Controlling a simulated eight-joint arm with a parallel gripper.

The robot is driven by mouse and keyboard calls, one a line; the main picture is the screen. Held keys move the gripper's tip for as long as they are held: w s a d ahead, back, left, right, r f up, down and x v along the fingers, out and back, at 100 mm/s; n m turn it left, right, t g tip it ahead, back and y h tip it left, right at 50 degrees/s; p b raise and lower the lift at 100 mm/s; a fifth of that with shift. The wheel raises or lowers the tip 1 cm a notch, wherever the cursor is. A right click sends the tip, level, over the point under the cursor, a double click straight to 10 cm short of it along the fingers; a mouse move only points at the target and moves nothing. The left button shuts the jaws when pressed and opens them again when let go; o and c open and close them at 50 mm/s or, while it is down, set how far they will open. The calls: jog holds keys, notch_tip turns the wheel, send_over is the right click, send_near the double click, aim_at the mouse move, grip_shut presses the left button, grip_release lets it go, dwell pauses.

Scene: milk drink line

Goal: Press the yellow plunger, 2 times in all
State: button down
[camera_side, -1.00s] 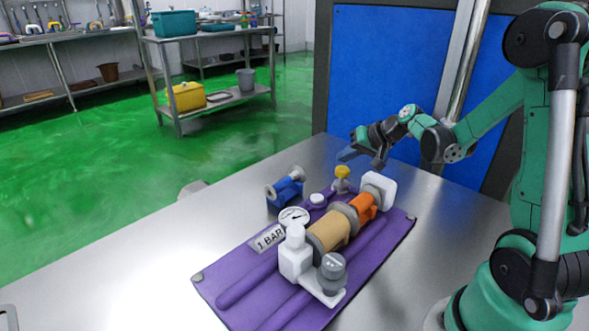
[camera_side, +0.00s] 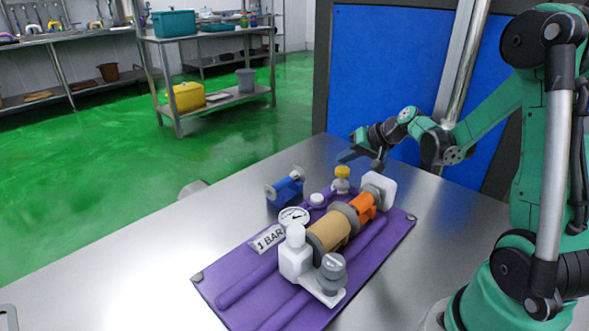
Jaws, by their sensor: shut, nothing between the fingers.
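The yellow plunger (camera_side: 342,171) stands upright on a light grey fitting at the far end of the purple board (camera_side: 372,254). My gripper (camera_side: 347,156) is shut and empty. It appears just above and behind the plunger in the picture, with a small gap between them. I cannot tell the exact depth between the fingers and the plunger from this one view.
On the board are a pressure gauge (camera_side: 293,216), a "1 BAR" label (camera_side: 269,237), a tan and orange cylinder (camera_side: 333,230), a white block (camera_side: 296,258) and a grey knob (camera_side: 332,267). A blue valve (camera_side: 287,190) stands beside it.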

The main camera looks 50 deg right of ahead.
aim_at(345, 170)
jog(key=shift+f, duration=0.25)
jog(key=shift+f, duration=1.05)
dwell(0.9)
jog(key=shift+r, duration=1.5)
jog(key=shift+r, duration=2.5)
jog(key=shift+a, duration=0.1)
